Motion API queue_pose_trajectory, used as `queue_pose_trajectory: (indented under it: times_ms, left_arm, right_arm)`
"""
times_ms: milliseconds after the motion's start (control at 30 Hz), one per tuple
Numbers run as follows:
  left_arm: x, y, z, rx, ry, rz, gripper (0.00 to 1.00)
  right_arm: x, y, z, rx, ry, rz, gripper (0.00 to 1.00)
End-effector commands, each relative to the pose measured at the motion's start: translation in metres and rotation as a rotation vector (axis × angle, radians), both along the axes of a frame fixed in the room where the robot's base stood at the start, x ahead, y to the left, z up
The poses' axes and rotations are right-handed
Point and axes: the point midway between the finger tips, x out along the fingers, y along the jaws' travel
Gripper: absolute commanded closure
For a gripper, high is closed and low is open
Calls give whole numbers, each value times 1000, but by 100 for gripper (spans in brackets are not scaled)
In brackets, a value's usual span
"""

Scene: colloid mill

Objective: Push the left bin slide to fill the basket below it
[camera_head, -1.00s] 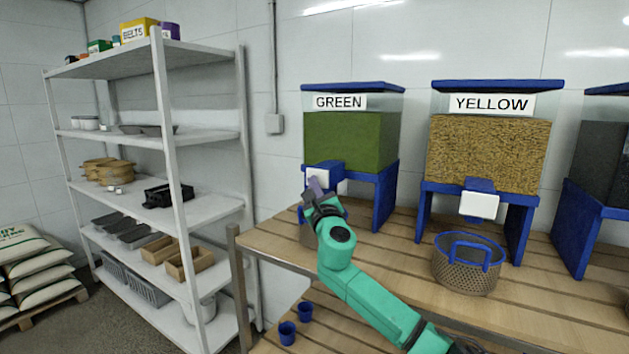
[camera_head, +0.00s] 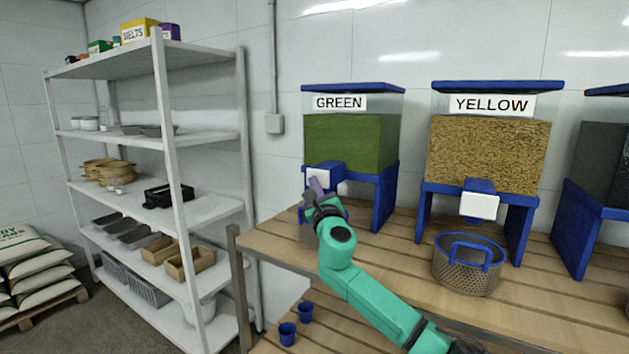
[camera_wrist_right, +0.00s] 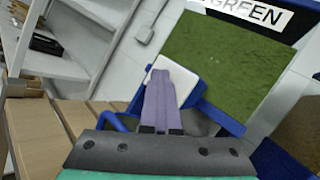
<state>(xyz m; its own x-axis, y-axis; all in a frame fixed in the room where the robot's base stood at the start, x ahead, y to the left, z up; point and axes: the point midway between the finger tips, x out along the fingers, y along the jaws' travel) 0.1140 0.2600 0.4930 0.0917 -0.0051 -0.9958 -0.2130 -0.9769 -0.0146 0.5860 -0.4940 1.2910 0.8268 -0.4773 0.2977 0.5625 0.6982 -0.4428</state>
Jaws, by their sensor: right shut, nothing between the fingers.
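The left bin (camera_head: 350,142), labelled GREEN, holds green material behind clear walls and stands on blue legs. Its slide has a white plate (camera_head: 319,175) on a blue spout at the bin's front. My right gripper (camera_head: 315,186) is shut and empty, with its fingertips right at the white plate. In the right wrist view the fingers (camera_wrist_right: 158,85) overlap the plate (camera_wrist_right: 184,82); I cannot tell whether they touch it. The basket (camera_head: 306,232) below the spout is mostly hidden behind my right gripper and arm. My left gripper is not in view.
The YELLOW bin (camera_head: 487,150) stands to the right with its own basket (camera_head: 468,270) in front. A dark bin (camera_head: 600,150) is at the right edge. Two blue cups (camera_head: 287,333) sit on the lower shelf. A white shelf rack (camera_head: 175,190) stands at left.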

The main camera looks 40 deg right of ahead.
Motion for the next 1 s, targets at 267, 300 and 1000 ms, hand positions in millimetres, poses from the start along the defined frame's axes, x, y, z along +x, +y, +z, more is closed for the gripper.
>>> queue_pose_trajectory:
  times_ms: [267, 300, 1000]
  left_arm:
    - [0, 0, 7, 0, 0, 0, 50]
    - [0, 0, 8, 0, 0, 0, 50]
    - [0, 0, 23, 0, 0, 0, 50]
  right_arm:
    - [-5, 16, 0, 0, 2, -1, 100]
    - [-6, 18, 0, 0, 2, 0, 100]
    - [-15, 49, 1, 1, 1, 2, 100]
